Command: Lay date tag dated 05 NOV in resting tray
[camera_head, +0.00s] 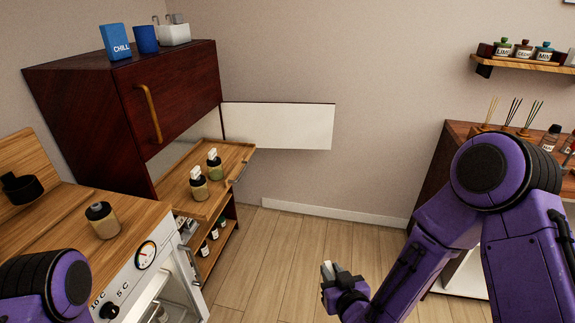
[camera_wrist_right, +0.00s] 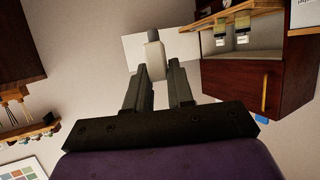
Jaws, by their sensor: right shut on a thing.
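My right gripper (camera_head: 328,270) is held out over open floor, well apart from the furniture. It is shut on a small pale block-like thing, which looks like a tag; it shows at the fingertips in the right wrist view (camera_wrist_right: 153,60). No date can be read on it. Two bottles with white tags on top, one amber (camera_head: 198,190) and one green (camera_head: 215,170), stand on a pulled-out wooden board (camera_head: 235,152). I cannot tell which thing is the resting tray. My left gripper is out of view; only part of that arm shows at bottom left.
A dark red cabinet (camera_head: 80,100) stands above the board, with a blue CHILL box (camera_head: 115,42), a blue cup (camera_head: 145,39) and a white holder (camera_head: 174,35) on top. A bottle (camera_head: 102,221) stands on the wooden counter (camera_head: 50,225). A wall shelf (camera_head: 525,64) holds bottles at right.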

